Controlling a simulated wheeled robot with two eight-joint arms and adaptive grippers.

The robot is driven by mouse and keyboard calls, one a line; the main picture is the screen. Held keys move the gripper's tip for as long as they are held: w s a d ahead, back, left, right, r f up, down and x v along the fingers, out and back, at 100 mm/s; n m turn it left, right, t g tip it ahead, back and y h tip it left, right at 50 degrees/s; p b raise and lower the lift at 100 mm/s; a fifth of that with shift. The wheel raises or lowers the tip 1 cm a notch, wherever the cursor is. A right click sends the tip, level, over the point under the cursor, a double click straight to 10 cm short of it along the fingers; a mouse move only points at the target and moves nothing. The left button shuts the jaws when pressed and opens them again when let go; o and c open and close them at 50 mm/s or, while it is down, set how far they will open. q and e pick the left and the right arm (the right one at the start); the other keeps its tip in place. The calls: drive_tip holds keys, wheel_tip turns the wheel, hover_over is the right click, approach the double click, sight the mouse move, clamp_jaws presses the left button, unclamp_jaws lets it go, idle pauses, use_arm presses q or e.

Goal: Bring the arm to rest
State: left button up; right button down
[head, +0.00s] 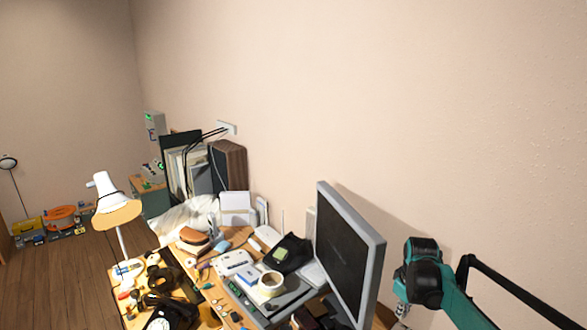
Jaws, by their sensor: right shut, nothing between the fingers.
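My right arm comes in at the lower right, teal with black joints. My right gripper (402,312) shows small and silvery below the black wrist, pointing down, to the right of the monitor (350,255). It is shut and empty, apart from the monitor and the things on the desk. My left gripper is out of view. A black dial phone (172,313) sits at the near left of the desk, cut off by the bottom edge.
The cluttered desk (110,290) holds a white lamp (113,200), a tape roll (271,283) and a black object (288,252). A dark wooden speaker box (228,165) stands behind. The wall (430,120) is bare above my right arm.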

drive_tip(key=s+a+r+m+t+b, duration=0.2)
drive_tip(key=s+a+r+m, duration=0.15)
drive_tip(key=s+a, duration=0.6)
drive_tip(key=s+a+f+m+t, duration=0.1)
drive_tip(key=s+a+f, duration=0.1)
drive_tip(key=s, duration=0.5)
drive_tip(key=s+a+f+m+t+b, duration=0.1)
drive_tip(key=s+a+f+t, duration=0.1)
drive_tip(key=s, duration=0.6)
drive_tip(key=shift+s+f+y, duration=0.3)
drive_tip(key=shift+f, duration=0.25)
